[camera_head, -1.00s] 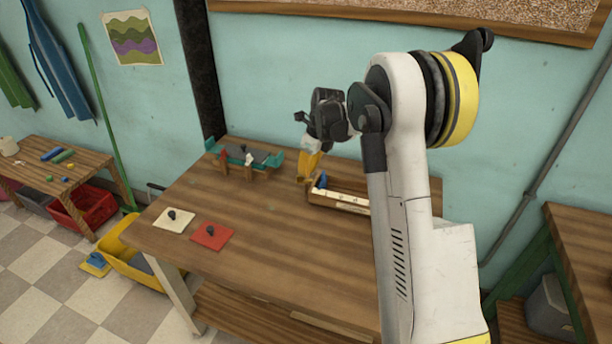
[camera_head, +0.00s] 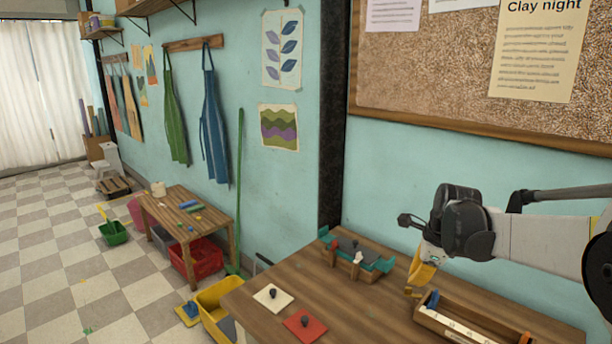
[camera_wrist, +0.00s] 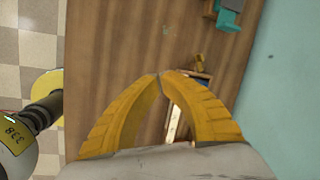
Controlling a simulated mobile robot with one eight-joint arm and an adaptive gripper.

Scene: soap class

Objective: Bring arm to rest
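My gripper (camera_head: 416,292) has yellow fingers and hangs above the far side of the wooden workbench (camera_head: 262,324), left of a wooden tray (camera_head: 428,316). In the wrist view my gripper (camera_wrist: 160,76) has its two fingertips meeting, with nothing seen between them. The tray, holding a blue item and other small things, shows partly behind the fingers. My arm reaches in from the right edge of the head view.
A teal-and-wood fixture (camera_head: 356,262) stands at the bench's back. A cream board (camera_head: 264,299) and a red board (camera_head: 306,328) lie at the front left. A small table (camera_head: 168,216) stands beyond. Checkered floor at left is clear in places.

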